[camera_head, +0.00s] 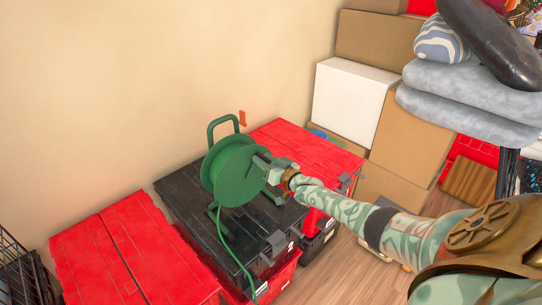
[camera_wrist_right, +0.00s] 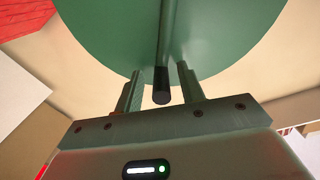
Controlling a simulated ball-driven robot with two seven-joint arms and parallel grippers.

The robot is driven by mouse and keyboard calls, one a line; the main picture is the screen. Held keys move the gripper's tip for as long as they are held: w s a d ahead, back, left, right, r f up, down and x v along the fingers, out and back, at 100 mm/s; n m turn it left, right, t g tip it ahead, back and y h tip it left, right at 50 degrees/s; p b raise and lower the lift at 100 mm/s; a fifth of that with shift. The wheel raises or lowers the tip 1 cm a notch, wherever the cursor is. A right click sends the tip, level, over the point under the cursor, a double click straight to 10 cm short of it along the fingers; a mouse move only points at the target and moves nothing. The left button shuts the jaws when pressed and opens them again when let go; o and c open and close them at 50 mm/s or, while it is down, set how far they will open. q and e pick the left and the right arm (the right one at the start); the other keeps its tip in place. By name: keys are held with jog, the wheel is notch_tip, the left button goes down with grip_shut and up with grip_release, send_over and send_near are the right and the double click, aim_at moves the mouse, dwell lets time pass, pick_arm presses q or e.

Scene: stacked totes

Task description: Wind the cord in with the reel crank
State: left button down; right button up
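A green cord reel (camera_head: 238,172) stands upright on a black tote lid (camera_head: 185,205), with a handle loop (camera_head: 222,124) at its top. Its green cord (camera_head: 232,256) hangs from the drum down over the tote's front. My right gripper (camera_head: 262,164) is at the face of the reel. In the right wrist view the reel's disc (camera_wrist_right: 165,30) fills the top, and the dark crank grip (camera_wrist_right: 162,98) sits between my two fingers (camera_wrist_right: 160,72). The fingers are apart, with a gap on each side of the grip. My left gripper is not in view.
Red-lidded totes stand to the left (camera_head: 105,258) and behind right (camera_head: 300,142). A white box (camera_head: 348,102), brown cartons (camera_head: 410,140) and grey cushions (camera_head: 465,90) are stacked at the right. The wall (camera_head: 150,80) is close behind the reel. Wood floor (camera_head: 350,275) shows in front.

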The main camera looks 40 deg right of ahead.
jog(key=shift+s+r+p, duration=0.1)
jog(key=shift+s+p, duration=0.2)
jog(key=shift+s, duration=0.15)
jog(key=s+p, duration=0.5)
jog(key=s, duration=1)
jog(key=shift+s+d, duration=0.2)
jog(key=shift+d, duration=0.05)
